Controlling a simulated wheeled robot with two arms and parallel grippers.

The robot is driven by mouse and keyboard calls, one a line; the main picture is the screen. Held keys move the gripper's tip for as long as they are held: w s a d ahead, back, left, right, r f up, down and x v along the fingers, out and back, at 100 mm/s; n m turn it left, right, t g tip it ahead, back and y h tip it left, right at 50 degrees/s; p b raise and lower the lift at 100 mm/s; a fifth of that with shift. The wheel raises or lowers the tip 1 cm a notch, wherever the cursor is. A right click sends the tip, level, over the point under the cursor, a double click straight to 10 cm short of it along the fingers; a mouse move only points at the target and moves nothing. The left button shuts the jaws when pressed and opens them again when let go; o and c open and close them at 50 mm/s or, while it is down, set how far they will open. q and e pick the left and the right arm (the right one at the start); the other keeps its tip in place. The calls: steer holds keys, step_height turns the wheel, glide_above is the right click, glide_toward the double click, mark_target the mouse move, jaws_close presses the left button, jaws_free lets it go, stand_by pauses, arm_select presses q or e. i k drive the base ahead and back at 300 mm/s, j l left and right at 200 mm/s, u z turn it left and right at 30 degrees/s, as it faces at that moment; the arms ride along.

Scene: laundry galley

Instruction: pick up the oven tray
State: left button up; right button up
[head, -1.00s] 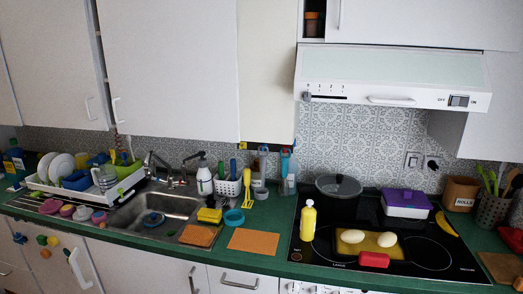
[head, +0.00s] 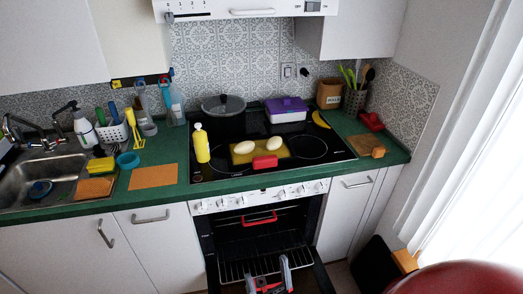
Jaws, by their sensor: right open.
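The oven (head: 262,205) stands open below the hob, its inside dark. A red handle-like piece (head: 260,218) shows in its upper part; I cannot tell whether it belongs to the oven tray. A wire rack (head: 235,270) lies lower in the opening. My right gripper (head: 268,282) is at the bottom of the view, in front of the rack and below the red piece. Its two grey fingers are apart with nothing visible between them. A yellow tray-like board (head: 241,158) with two pale oval things and a red block lies on the hob. My left gripper is out of view.
On the hob stand a yellow bottle (head: 201,145), a lidded pan (head: 223,105) and a purple-lidded box (head: 286,110). The open oven door's sides flank my right gripper. A dark object (head: 376,265) stands on the floor at right. Counter left of the hob holds an orange mat (head: 153,176).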

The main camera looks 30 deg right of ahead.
mark_target(260, 158)
steer(key=z, duration=0.9)
